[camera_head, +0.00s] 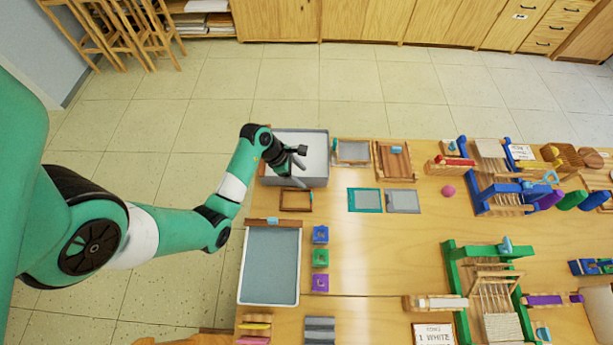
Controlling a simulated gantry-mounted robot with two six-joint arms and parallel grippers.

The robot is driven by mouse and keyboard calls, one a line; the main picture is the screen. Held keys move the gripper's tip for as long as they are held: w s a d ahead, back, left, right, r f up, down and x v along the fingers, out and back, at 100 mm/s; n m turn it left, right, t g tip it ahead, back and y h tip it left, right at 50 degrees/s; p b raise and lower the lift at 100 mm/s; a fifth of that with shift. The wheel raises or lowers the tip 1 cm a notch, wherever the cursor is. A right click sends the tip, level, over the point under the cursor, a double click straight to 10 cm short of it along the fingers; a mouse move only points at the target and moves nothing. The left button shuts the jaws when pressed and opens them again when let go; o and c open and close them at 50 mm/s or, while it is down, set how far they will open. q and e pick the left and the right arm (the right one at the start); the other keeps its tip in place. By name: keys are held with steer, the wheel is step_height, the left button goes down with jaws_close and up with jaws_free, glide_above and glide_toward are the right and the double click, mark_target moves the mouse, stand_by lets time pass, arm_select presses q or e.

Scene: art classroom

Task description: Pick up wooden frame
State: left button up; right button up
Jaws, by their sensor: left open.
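A small wooden frame (296,210) with a brown rim lies flat on the table, just below the grey bin in the picture. Two more wood-rimmed frames lie farther right at the back: one with a grey panel (353,151) and a larger brown one (395,162). I cannot tell which of them the task means. My left gripper (300,166) is open and empty over the grey bin (321,180), behind the small frame and apart from it. My right gripper is not in view.
A shallow tray (271,265) stands at the front left, with several small coloured blocks (320,258) beside it. A teal-edged frame (364,200) and a grey one (403,201) lie mid-table. Looms (490,290) crowd the right. The table's centre is clear.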

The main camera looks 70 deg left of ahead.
arm_select(q)
steer(key=shift+g, duration=0.5)
steer(key=b+x, duration=0.1)
steer(key=x, duration=0.2)
steer(key=s+b+x, duration=0.1)
steer(key=b+x, duration=0.1)
steer(key=x, duration=0.2)
steer(key=s+b+x, duration=0.1)
steer(key=b+x, duration=0.1)
steer(key=x, duration=0.2)
steer(key=shift+s+d+f, duration=0.1)
steer(key=shift+d+f, duration=0.3)
steer(key=shift+w+f+b, duration=0.25)
steer(key=shift+f+b, duration=0.05)
steer(key=shift+f, duration=0.1)
jaws_close()
